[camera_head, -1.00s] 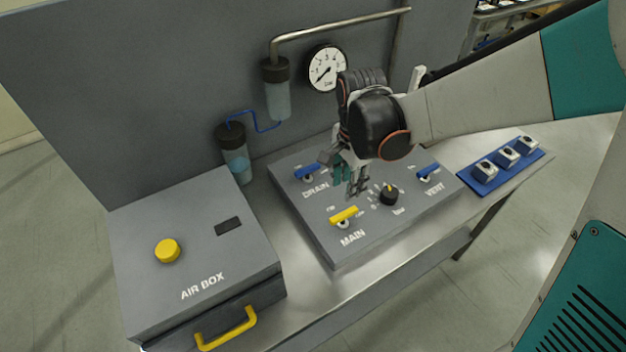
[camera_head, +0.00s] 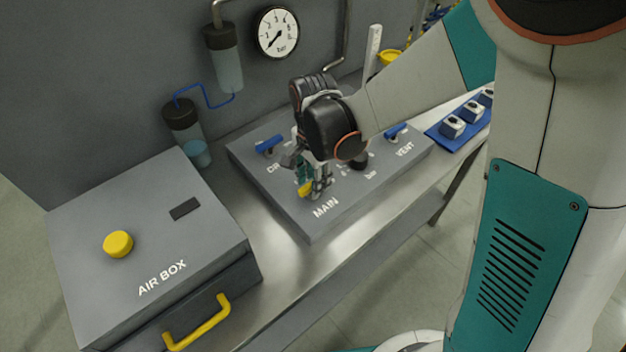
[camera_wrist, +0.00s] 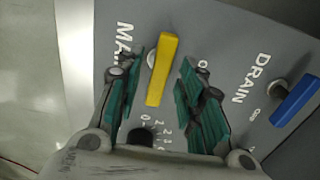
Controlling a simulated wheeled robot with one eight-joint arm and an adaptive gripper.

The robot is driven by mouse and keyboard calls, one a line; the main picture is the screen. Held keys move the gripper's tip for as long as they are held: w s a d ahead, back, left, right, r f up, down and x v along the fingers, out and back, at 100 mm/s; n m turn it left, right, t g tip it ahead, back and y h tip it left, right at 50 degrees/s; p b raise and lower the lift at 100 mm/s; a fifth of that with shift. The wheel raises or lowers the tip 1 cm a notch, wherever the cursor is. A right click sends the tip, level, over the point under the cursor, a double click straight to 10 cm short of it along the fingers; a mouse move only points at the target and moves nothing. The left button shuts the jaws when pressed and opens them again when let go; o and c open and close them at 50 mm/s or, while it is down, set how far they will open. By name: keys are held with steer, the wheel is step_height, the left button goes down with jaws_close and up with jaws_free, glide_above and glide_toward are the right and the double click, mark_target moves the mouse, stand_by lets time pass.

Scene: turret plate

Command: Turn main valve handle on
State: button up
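The yellow MAIN valve handle (camera_wrist: 162,70) lies between my two open fingers in the wrist view, apart from both pads as far as I can see. In the head view the handle (camera_head: 305,188) is partly hidden by my gripper (camera_head: 312,184), which points down at the panel. In the wrist view my gripper (camera_wrist: 158,98) has teal pads spread to either side of the handle's lower half. The handle's upper end reaches beyond the fingertips. Whether the fingertips reach down to the handle's height is hard to tell.
The blue DRAIN handle (camera_head: 269,145) and blue VENT handle (camera_head: 396,131) are on the same grey panel (camera_head: 300,222). A black knob (camera_wrist: 142,135) sits near my fingers. The AIR BOX (camera_head: 110,220) stands left. The gauge (camera_head: 278,33) needle points to the low end.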

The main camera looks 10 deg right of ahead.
steer(key=shift+c, duration=0.2)
jaws_close()
steer(key=shift+n, duration=0.5)
steer(key=n+b, duration=0.1)
steer(key=n, duration=0.2)
steer(key=shift+n, duration=0.4)
steer(key=n, duration=0.4)
steer(key=shift+n+b, duration=0.3)
steer(key=shift+b, duration=0.1)
steer(key=n, duration=0.4)
steer(key=shift+n+b, duration=0.4)
steer(key=shift+n, duration=1.8)
